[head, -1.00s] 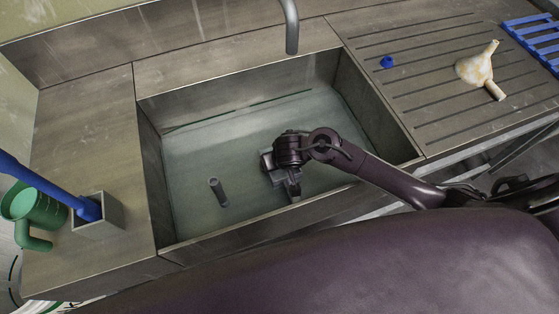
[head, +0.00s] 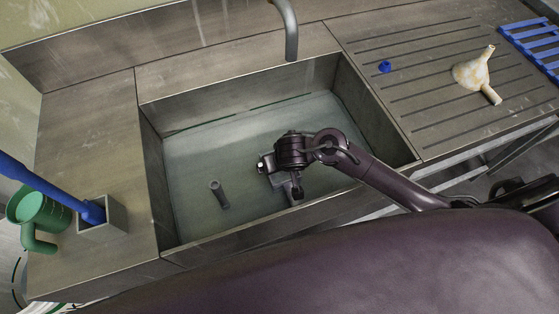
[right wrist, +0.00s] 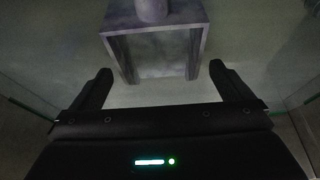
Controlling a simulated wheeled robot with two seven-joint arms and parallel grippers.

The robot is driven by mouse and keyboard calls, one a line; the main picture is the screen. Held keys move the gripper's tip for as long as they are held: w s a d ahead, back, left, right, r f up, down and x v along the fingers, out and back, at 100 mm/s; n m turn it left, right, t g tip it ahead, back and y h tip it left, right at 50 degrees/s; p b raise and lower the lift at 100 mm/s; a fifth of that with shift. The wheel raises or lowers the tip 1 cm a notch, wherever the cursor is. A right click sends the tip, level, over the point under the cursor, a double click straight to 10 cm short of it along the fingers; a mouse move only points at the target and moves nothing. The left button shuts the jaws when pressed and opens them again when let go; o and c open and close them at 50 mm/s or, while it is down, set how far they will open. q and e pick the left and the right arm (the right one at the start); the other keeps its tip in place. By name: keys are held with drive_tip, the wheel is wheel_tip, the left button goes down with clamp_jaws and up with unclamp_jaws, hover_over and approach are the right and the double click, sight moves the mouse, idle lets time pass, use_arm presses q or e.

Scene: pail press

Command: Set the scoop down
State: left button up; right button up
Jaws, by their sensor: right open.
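My right gripper (head: 278,180) is inside the sink, with its arm reaching in from the right. The right wrist view shows its two fingers (right wrist: 161,72) spread apart with nothing held between them. Just beyond the fingertips is a grey, square-edged piece with side walls and a round stub on top (right wrist: 158,32); it looks like the scoop, apart from the fingers. In the head view a grey round post (head: 219,195) stands slightly tilted in the sink, left of the gripper; it may be the scoop's handle. The rest there is hidden by murky water. My left gripper is not in view.
The sink's steel rim (head: 235,82) surrounds the gripper, with a tap (head: 291,35) behind. A green jug (head: 40,212) and a blue-handled tool in a grey holder (head: 102,232) stand left.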

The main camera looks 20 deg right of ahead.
sight(285, 178)
drive_tip(key=p+v, duration=0.2)
drive_tip(key=v, duration=0.6)
drive_tip(key=shift+p, duration=0.4)
